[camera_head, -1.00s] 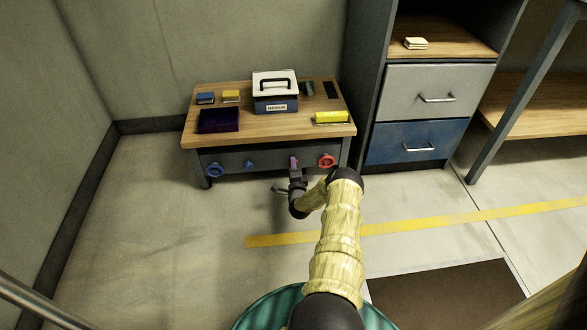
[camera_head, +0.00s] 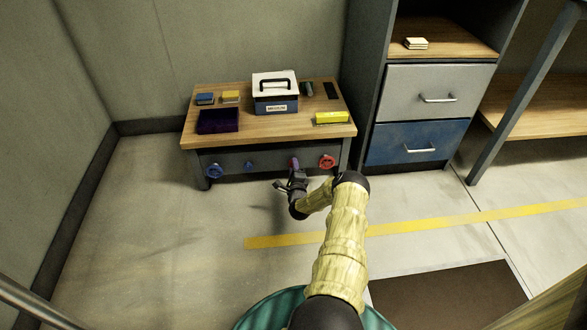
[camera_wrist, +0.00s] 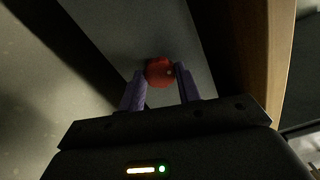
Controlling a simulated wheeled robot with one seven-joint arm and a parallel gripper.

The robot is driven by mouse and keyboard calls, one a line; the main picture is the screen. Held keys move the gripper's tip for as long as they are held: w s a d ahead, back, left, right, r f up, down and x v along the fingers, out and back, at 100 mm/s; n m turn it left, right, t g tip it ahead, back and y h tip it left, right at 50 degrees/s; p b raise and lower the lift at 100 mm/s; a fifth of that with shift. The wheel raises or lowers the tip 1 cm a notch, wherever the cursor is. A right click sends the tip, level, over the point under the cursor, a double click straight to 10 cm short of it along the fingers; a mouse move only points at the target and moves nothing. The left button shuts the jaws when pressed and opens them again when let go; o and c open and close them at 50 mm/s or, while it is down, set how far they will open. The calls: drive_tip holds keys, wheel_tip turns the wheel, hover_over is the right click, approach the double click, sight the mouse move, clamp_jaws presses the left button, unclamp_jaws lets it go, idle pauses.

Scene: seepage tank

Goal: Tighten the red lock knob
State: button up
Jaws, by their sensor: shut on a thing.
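The red lock knob (camera_wrist: 160,72) is small and round, and it sits between the two purple fingers of my gripper (camera_wrist: 160,80) in the wrist view. The fingers are closed on its sides near their tips. In the head view my gripper (camera_head: 295,165) reaches the dark front panel (camera_head: 270,156) of the wooden-topped bench, left of a larger red handwheel (camera_head: 327,162). There the fingers and wrist mostly hide the lock knob. How tight the knob is cannot be seen.
A small blue knob (camera_head: 249,165) and a blue handwheel (camera_head: 215,171) are on the panel's left. A toolbox (camera_head: 276,103), a dark purple tray (camera_head: 218,121) and a yellow block (camera_head: 332,117) rest on the bench top (camera_head: 265,135). A drawer cabinet (camera_head: 415,142) stands to the right.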

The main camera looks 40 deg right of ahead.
drive_tip(key=o, duration=1)
drive_tip(key=shift+c, duration=0.2)
drive_tip(key=p+v, duration=0.9)
drive_tip(key=v, duration=0.8)
drive_tip(key=shift+s+a, duration=0.15)
drive_tip(key=shift+a, duration=0.05)
